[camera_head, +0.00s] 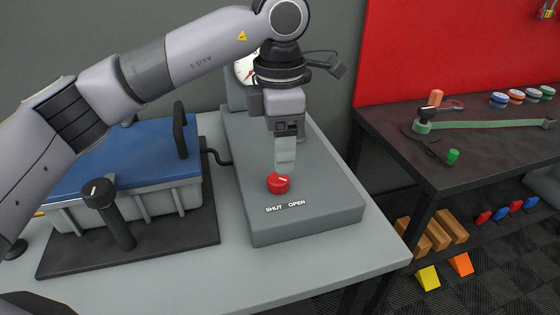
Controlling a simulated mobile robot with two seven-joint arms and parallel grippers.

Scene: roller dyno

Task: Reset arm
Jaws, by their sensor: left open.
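My left arm comes in from the left, and its gripper (285,166) points down just above a red knob (278,184). The knob has a white pointer line and sits on a grey box (325,212) with the words SHUT and OPEN in front of it. The fingers are seen nearly edge-on, one in front of the other; they are open. The fingertips overlap the knob's back edge in the picture, and I cannot tell whether they touch it. My right gripper is not in view.
A round gauge (244,70) stands behind my left wrist, partly hidden. On the grey table (200,280), a blue-lidded box (75,180) and a black post with a knob (110,210) stand at left. A dark workbench (395,130) with a green strap (490,125) is at right.

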